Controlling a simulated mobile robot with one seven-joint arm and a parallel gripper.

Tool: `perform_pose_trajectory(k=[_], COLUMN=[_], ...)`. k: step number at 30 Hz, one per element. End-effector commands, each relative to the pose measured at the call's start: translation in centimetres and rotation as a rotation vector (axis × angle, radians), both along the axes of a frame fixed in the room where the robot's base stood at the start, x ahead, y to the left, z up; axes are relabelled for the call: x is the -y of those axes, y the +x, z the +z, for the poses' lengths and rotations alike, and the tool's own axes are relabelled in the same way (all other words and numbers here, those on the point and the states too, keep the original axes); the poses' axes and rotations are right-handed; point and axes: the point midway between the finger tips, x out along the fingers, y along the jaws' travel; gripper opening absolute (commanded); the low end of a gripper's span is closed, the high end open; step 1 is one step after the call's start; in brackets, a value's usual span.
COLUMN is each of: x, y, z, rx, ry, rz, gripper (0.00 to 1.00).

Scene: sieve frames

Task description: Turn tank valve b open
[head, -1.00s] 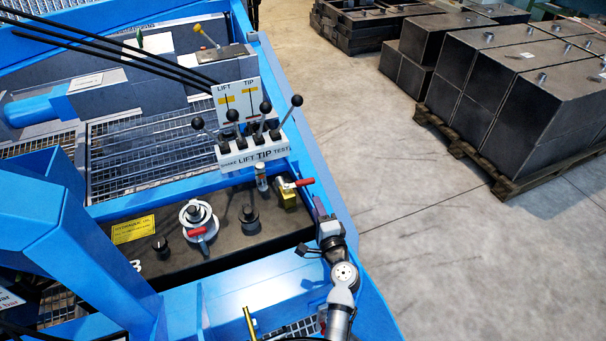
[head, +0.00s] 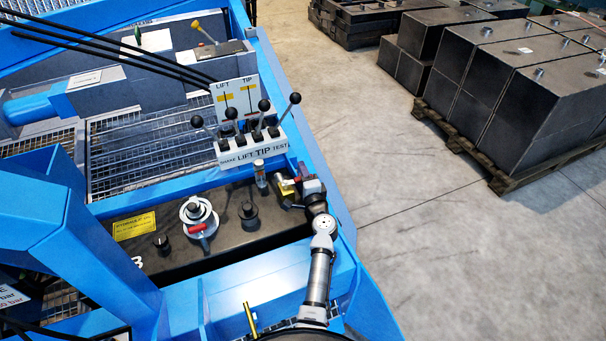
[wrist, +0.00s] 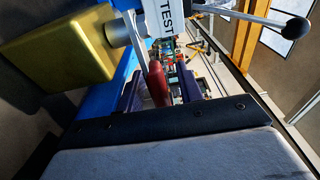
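A brass valve (head: 287,188) sits at the right end of the dark tank (head: 260,246). In the wrist view its yellow block-shaped body (wrist: 62,50) is large at upper left. Its red lever (wrist: 157,84) stands between the two dark fingers of my gripper (wrist: 160,90), with a visible gap on each side. My gripper is open around the lever. In the head view my gripper (head: 302,180) is at the right side of the valve and hides most of the lever. No letter is readable on this valve.
A lever block (head: 252,152) marked LIFT, TIP and TEST stands just behind the valve; one black-knobbed lever (wrist: 296,28) is close in the wrist view. A white round fitting (head: 198,214) with a red handle sits left on the tank. Blue frame rails (head: 345,215) border the right.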

Motion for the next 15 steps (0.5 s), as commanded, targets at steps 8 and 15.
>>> perform_pose_trajectory(k=[8, 15], x=[0.00, 0.00], y=[-0.02, -0.03], z=[0.01, 0.01], rx=[0.000, 0.000], ry=[0.000, 0.000], rz=[0.000, 0.000], gripper=[0.17, 0.00])
